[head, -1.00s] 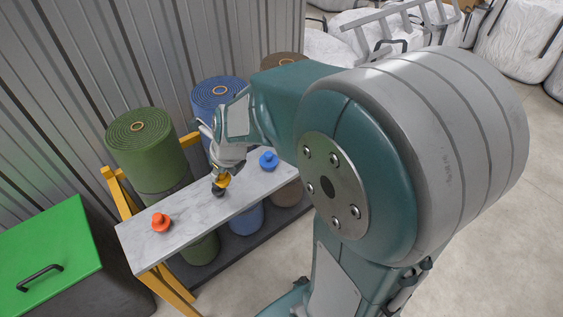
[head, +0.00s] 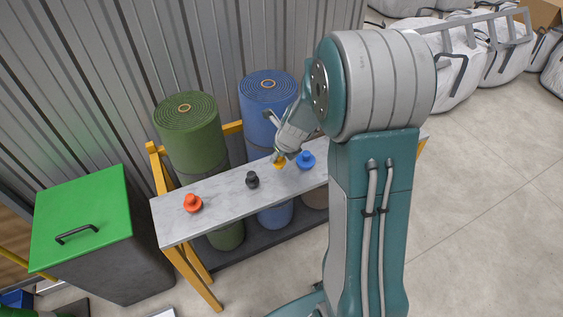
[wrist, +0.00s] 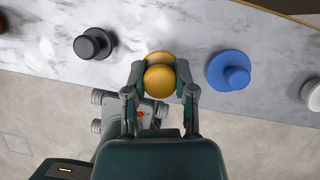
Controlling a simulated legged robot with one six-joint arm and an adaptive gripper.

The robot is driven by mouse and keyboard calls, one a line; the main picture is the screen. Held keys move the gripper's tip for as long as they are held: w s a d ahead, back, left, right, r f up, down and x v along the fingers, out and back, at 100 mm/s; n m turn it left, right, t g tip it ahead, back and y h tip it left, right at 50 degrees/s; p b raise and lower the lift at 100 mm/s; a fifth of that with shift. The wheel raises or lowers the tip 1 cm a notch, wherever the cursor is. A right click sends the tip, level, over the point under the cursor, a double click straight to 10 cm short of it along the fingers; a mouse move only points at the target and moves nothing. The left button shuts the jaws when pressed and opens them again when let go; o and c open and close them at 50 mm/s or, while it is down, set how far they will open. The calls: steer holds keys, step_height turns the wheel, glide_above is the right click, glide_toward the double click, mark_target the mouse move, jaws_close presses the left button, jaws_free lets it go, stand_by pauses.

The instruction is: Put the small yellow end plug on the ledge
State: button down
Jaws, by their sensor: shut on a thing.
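The yellow end plug (head: 280,163) is held in my gripper (head: 280,157), between the black plug and the blue plug along the pale marbled ledge (head: 222,190). In the wrist view the two fingers of my gripper (wrist: 160,92) close on the sides of the yellow plug (wrist: 160,80), whose round knob faces the camera. The plug appears over the ledge (wrist: 130,20) near its edge. I cannot tell whether its base touches the surface.
On the ledge stand an orange plug (head: 192,203), a black plug (head: 252,180) and a blue plug (head: 305,160). A white plug (wrist: 313,94) shows at the wrist view's right edge. Green (head: 190,135) and blue (head: 265,100) rolls stand behind. A green-lidded bin (head: 85,220) is at left.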

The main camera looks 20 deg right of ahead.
mark_target(279, 163)
steer(key=shift+w+a+f, duration=0.25)
steer(key=shift+w+f, duration=0.15)
steer(key=shift+f, duration=0.25)
steer(key=f, duration=0.3)
steer(key=shift+w+d, duration=0.15)
steer(key=shift+d, duration=0.2)
steer(key=shift+d+f, duration=0.2)
steer(key=shift+d, duration=0.1)
steer(key=shift+a, duration=0.1)
steer(key=shift+c, duration=2.2)
jaws_free()
steer(key=shift+a+f, duration=0.1)
steer(key=shift+a, duration=0.15)
steer(key=shift+d, duration=0.15)
